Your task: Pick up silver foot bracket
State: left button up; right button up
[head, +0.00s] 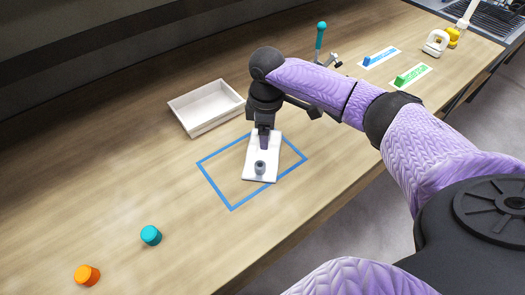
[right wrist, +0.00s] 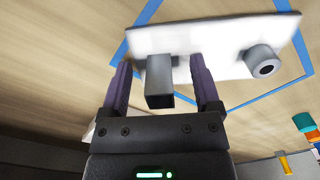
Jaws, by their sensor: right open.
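A white plate (head: 256,172) lies inside a blue taped outline on the table. It also fills the upper part of the right wrist view (right wrist: 222,42). A grey square-section silver bracket piece (right wrist: 160,90) stands on the plate between the fingers of my right gripper (right wrist: 160,68). A grey round socket (right wrist: 262,60) stands at the plate's other end; it shows in the head view (head: 260,167). My right gripper (head: 264,141) points down over the plate, open, with a finger on each side of the square piece. In the head view it hides that piece. My left gripper is out of view.
A white open tray (head: 208,118) stands behind the outline (head: 213,186). A teal cap (head: 151,235) and an orange cap (head: 87,275) lie at front left. A teal-handled tool (head: 320,38) and blue and green pieces on cards are at the back right. The left tabletop is mostly clear.

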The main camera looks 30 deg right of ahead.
jog(key=shift+c, duration=0.2)
grip_shut()
jog(key=shift+r, duration=0.1)
